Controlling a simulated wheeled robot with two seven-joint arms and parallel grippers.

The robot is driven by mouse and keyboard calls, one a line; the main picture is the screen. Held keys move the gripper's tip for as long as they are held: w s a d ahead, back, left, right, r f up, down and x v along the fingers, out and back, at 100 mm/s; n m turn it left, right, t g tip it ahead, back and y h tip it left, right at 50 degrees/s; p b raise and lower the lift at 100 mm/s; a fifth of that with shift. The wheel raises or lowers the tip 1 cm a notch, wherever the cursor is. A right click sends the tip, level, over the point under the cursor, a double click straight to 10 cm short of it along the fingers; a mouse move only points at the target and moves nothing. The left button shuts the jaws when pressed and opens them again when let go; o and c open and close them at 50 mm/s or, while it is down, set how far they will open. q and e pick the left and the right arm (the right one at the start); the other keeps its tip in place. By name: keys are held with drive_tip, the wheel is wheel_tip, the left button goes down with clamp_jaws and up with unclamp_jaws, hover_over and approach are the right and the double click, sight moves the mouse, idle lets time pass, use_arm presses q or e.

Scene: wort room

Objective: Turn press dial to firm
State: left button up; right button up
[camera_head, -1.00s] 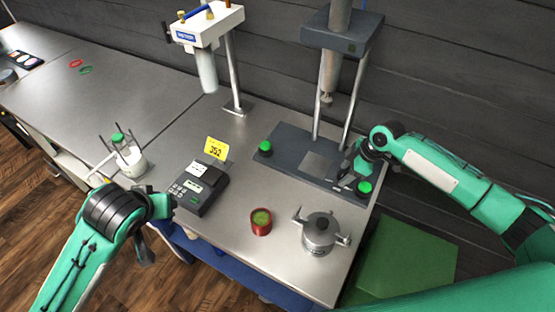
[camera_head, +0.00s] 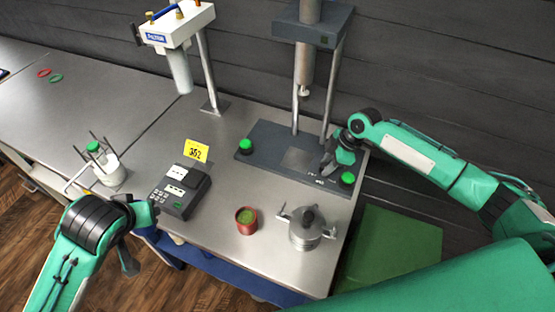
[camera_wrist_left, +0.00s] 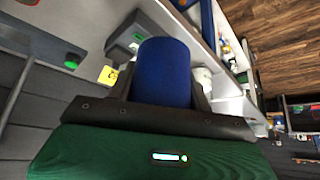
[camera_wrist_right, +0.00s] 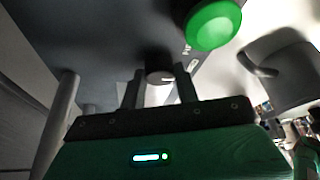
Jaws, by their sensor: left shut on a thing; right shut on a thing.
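The press has a dark grey base (camera_head: 270,158) with a green button (camera_head: 246,146) at its left and another (camera_head: 347,179) at its right. My right gripper (camera_head: 327,170) reaches down to the right part of the base, just left of the right button. In the right wrist view its fingers are shut on a small dark round knob, which looks like the press dial (camera_wrist_right: 158,76); its pointer and setting are not readable. My left gripper (camera_head: 141,236), at the table's front left, is shut on a blue cylinder (camera_wrist_left: 165,73), clear only in the left wrist view.
A red cup (camera_head: 247,227) with green contents and a lidded metal pot (camera_head: 306,238) stand in front of the press. A dark device (camera_head: 180,203) with a yellow 352 card (camera_head: 196,151) is further left. A white jar in a wire stand (camera_head: 108,172) is near my left gripper.

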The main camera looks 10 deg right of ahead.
use_arm(q)
wheel_tip(320, 180, down, 3)
drive_tip(key=b, duration=0.3)
use_arm(e)
drive_tip(key=n, duration=0.2)
drive_tip(key=n+g, duration=0.1)
drive_tip(key=n, duration=0.1)
drive_tip(key=n+g, duration=0.1)
drive_tip(key=n, duration=0.1)
drive_tip(key=shift+w, duration=0.3)
use_arm(q)
drive_tip(key=shift+f+b, duration=0.85)
drive_tip(key=shift+f, duration=0.1)
use_arm(e)
drive_tip(key=shift+w+r+n+g+h, duration=0.15)
drive_tip(key=shift+n+g, duration=0.3)
drive_tip(key=shift+n, duration=0.7)
drive_tip(key=shift+s+r+n+g+h, duration=0.15)
drive_tip(key=shift+n+g, duration=0.3)
drive_tip(key=shift+n, duration=0.7)
drive_tip(key=shift+w, duration=0.1)
drive_tip(key=o, duration=1)
drive_tip(key=shift+c, duration=0.2)
drive_tip(key=shift+f, duration=0.15)
